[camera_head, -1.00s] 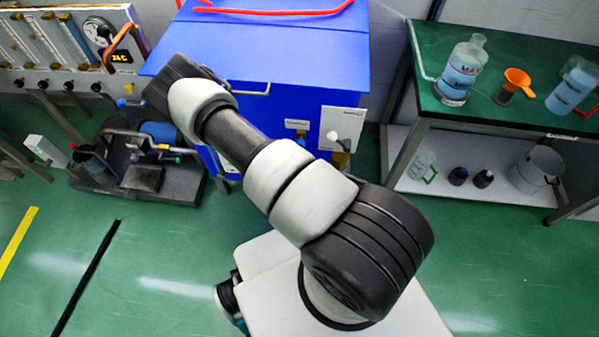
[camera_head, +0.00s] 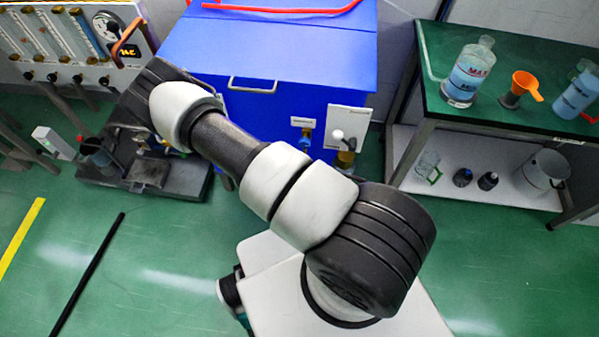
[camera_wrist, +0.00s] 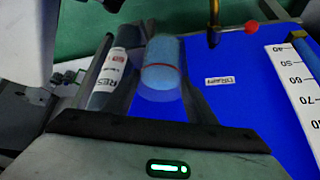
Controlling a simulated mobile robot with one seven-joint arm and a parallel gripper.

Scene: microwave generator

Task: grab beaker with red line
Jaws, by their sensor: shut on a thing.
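In the wrist view, a clear beaker with blue contents and a red line around it (camera_wrist: 162,66) is between the fingers of my gripper (camera_wrist: 150,58), which is shut on it. A darker grey cylinder with a white label and red print (camera_wrist: 112,72) shows just left of the beaker, near the left finger.
A black stand (camera_head: 150,175) with a dark container (camera_head: 96,152) is on the floor at left. A blue cabinet (camera_head: 290,60) stands behind my arm. A green-topped table (camera_head: 500,115) with bottles and an orange funnel (camera_head: 524,84) is at right.

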